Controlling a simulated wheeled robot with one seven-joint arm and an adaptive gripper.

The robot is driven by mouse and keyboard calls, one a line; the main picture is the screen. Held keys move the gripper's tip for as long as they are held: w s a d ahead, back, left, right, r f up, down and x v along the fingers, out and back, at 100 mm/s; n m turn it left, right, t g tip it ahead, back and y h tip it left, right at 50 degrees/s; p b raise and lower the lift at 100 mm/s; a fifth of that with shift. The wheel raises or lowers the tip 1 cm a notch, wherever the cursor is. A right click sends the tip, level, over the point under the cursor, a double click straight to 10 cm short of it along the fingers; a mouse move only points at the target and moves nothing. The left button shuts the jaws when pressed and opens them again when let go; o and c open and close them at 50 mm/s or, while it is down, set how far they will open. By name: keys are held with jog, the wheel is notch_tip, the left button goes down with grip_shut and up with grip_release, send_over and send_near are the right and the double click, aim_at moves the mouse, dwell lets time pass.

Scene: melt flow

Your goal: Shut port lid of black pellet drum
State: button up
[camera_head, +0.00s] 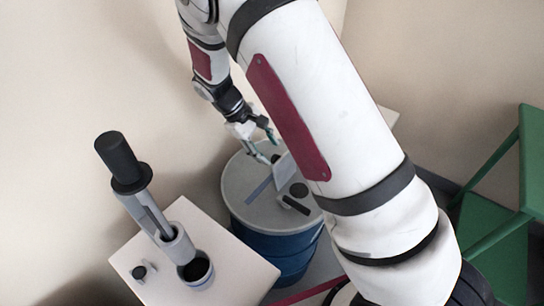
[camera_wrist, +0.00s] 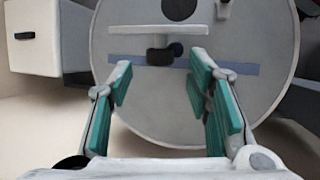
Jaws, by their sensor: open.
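The blue drum (camera_head: 283,246) has a round grey top (camera_head: 240,195), which also fills much of the wrist view (camera_wrist: 270,105). A pale port lid (camera_head: 287,168) appears to stand up from the top, beside a dark round port opening (camera_head: 298,189). In the wrist view the lid (camera_wrist: 130,31) shows nearly edge-on, with a knob (camera_wrist: 160,56) on its near side and the dark opening (camera_wrist: 180,8) beyond it. My gripper (camera_wrist: 160,72) is open and empty, its teal fingers spread on the near side of the lid. In the head view my gripper (camera_head: 267,147) is over the drum's far side.
A white cabinet (camera_head: 235,275) with a grey and black device (camera_head: 147,210) stands at left. Walls close in behind. A green frame (camera_head: 500,165) stands at right.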

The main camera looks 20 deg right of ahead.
aim_at(273, 156)
jog(key=shift+x, duration=1.95)
jog(key=shift+c, duration=0.5)
grip_shut()
